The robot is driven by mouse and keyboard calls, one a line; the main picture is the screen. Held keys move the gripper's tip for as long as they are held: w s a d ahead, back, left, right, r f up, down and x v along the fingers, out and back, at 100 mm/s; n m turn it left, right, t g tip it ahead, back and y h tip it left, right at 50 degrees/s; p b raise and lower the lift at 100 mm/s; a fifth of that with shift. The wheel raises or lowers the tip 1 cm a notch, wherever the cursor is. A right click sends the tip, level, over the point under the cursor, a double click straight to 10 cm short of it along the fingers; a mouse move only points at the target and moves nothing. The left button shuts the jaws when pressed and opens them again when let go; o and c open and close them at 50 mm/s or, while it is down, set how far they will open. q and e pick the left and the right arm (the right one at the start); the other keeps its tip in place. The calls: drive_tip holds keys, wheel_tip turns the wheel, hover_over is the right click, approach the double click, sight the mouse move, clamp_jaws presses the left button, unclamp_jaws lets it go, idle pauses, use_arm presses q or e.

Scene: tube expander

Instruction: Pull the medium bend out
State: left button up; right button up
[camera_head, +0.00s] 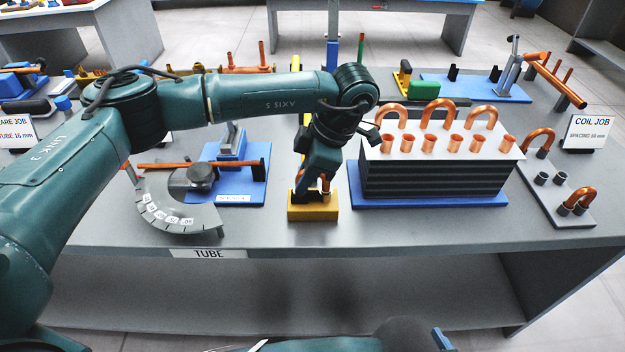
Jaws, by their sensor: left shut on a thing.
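My left gripper (318,183) points down over a small yellow block (313,212) at the middle of the table's front. It is shut on a copper piece (325,184), which appears to be the medium bend. The gripper hides most of this piece, so I cannot tell how deep it sits in the yellow block. On the right, a grey rack (555,193) holds a copper bend (540,140) at the back and another bend (576,200) at the front. The two sockets (541,178) between them are empty. My right gripper is not in view.
Right of the yellow block, a black finned coil block (435,180) on a blue base carries copper U-bends (437,106) and short flared tube ends. On the left stand a grey angle dial (172,212) and a blue fixture (235,190) with a copper tube (180,165).

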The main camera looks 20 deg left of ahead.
use_arm(q)
clamp_jaws()
drive_tip(key=shift+r, duration=0.6)
idle(0.4)
drive_tip(key=shift+r+p, duration=0.1)
drive_tip(key=shift+p, duration=0.2)
drive_tip(key=shift+r+p, duration=2.3)
drive_tip(key=shift+r, duration=1.75)
